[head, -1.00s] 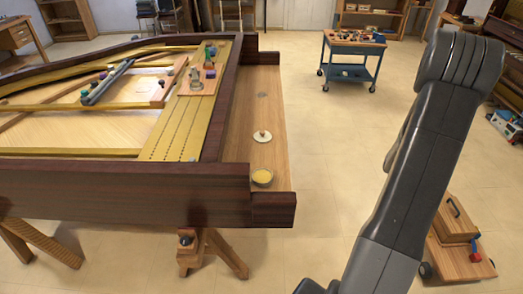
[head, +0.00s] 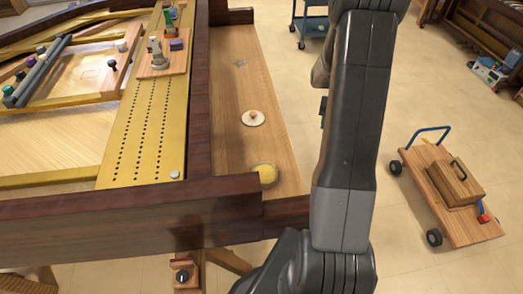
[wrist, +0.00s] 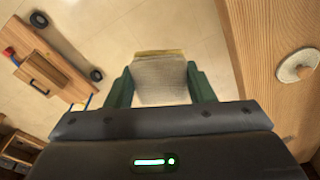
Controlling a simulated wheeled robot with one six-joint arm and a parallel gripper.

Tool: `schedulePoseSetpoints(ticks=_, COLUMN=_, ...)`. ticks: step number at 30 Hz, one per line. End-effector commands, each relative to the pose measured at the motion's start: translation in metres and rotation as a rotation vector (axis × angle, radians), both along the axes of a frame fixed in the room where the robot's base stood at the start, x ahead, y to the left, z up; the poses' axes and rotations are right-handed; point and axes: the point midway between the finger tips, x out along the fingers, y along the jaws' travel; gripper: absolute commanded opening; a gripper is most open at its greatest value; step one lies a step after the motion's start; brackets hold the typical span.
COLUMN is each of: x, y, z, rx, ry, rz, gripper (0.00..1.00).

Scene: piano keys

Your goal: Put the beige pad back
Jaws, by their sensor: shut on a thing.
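My gripper (wrist: 157,88) shows in the wrist view with its two green fingers closed on the sides of a beige pad (wrist: 160,82). The pad is a blocky piece with a woven-looking pale face and a yellowish strip along its far edge. It is held over the open floor, beside the wooden ledge (wrist: 270,85) of the piano. In the head view my arm hides the gripper and the pad. The ledge (head: 268,75) runs along the right side of the dark piano case there.
A low wheeled cart (head: 455,195) is on the floor at right. A blue trolley (head: 312,25) stands behind.

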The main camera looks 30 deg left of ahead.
Motion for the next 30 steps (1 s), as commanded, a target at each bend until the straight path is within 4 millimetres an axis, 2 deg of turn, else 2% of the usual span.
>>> schedulePoseSetpoints(ticks=1, x=-0.001, y=0.02, z=-0.012, rx=0.002, ry=-0.004, rz=0.034, gripper=0.27)
schedulePoseSetpoints(ticks=9, x=-0.022, y=0.113, z=-0.023, rx=0.003, ry=-0.004, rz=0.195, gripper=0.27)
schedulePoseSetpoints(ticks=15, x=-0.05, y=0.176, z=-0.028, rx=0.003, ry=-0.002, rz=0.31, gripper=0.27)
schedulePoseSetpoints(ticks=18, x=-0.064, y=0.201, z=-0.028, rx=0.004, ry=-0.002, rz=0.355, gripper=0.27)
schedulePoseSetpoints(ticks=21, x=-0.075, y=0.218, z=-0.027, rx=0.003, ry=-0.001, rz=0.389, gripper=0.27)
schedulePoseSetpoints(ticks=26, x=-0.086, y=0.232, z=-0.027, rx=0.003, ry=0.001, rz=0.417, gripper=0.27)
schedulePoseSetpoints(ticks=30, x=-0.088, y=0.234, z=-0.045, rx=0.0, ry=0.004, rz=0.422, gripper=0.27)
